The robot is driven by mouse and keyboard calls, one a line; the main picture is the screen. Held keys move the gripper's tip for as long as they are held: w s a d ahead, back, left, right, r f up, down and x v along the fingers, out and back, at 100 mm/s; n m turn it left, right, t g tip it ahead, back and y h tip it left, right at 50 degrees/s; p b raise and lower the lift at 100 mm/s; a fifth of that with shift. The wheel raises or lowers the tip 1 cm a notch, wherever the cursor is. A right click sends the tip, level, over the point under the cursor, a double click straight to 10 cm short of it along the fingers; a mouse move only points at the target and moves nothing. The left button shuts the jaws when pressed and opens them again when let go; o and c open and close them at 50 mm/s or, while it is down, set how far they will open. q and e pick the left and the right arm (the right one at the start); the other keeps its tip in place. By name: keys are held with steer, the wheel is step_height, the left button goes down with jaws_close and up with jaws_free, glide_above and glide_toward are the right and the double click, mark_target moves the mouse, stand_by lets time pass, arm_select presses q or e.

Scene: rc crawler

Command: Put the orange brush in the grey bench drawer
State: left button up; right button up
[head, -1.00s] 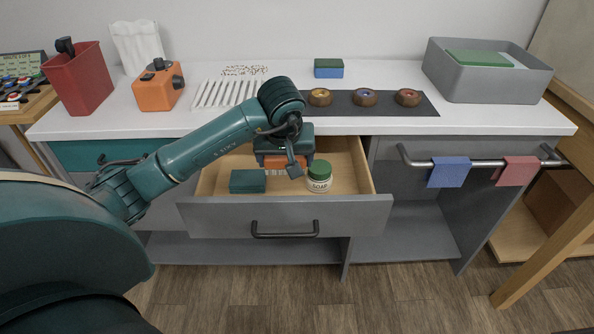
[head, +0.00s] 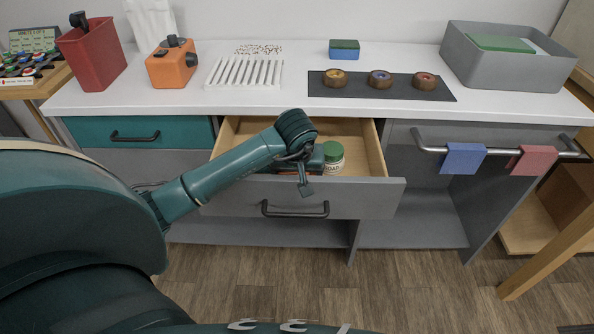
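The grey bench drawer (head: 352,198) is pulled open, with its pale wooden inside (head: 362,144) showing. My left gripper (head: 305,170) is down inside the drawer, left of the soap jar. Its fingers are hidden behind my wrist and the drawer front, so its opening does not show. The orange brush is almost wholly hidden beneath my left gripper; at most a sliver of reddish orange shows there. My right gripper is not in view.
A white soap jar with a green lid (head: 333,158) stands in the drawer close to my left gripper. A shut teal drawer (head: 175,132) is to the left. A rail (head: 500,151) with blue and pink cloths is to the right.

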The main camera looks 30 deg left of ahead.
arm_select(q)
steer(key=shift+f, duration=0.1)
steer(key=o, duration=0.9)
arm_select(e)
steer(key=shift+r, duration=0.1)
arm_select(q)
steer(key=shift+r, duration=0.35)
steer(key=p+v, duration=0.1)
steer(key=v, duration=1)
steer(key=shift+s+d+r, duration=0.1)
steer(key=shift+s+r, duration=0.05)
steer(key=shift+r, duration=0.1)
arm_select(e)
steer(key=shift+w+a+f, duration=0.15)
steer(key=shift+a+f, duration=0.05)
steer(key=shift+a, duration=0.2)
